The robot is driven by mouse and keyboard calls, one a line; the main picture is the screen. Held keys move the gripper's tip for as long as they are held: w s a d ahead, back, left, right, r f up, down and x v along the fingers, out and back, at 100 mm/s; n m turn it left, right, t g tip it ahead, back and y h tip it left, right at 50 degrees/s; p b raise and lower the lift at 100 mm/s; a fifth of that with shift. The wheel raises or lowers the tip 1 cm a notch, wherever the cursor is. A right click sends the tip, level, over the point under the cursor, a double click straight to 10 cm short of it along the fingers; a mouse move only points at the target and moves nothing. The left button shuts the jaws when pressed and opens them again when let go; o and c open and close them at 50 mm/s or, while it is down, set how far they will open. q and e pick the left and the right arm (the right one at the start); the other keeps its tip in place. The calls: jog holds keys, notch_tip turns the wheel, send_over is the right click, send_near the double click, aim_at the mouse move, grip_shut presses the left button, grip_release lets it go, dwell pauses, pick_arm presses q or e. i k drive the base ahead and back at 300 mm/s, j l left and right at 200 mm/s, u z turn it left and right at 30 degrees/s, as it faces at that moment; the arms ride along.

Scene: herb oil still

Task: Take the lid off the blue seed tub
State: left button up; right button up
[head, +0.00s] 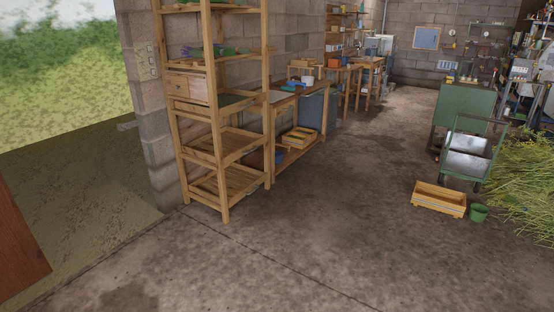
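A small blue object (279,157) shows low beside the workbench, partly hidden by the wooden rack. It is too small for me to tell whether it is the blue seed tub or whether it has a lid. I see no other clear blue tub. Neither of my grippers is in view.
A tall wooden rack (225,150) stands against the block wall beside the doorway, with a workbench (297,91) behind it. The middle floor is clear.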

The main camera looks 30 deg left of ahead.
aim_at(278, 152)
jog(key=i+u, duration=0.15)
jog(key=i, duration=1.6)
jog(key=i+z, duration=0.2)
jog(key=i, duration=1.9)
jog(key=i+j+u, duration=0.2)
jog(key=i+u, duration=0.2)
jog(key=i, duration=0.35)
jog(key=i+u, duration=0.35)
jog(key=i, duration=0.35)
jog(key=i+l+u, duration=0.4)
jog(key=i, duration=0.35)
jog(key=j, duration=0.1)
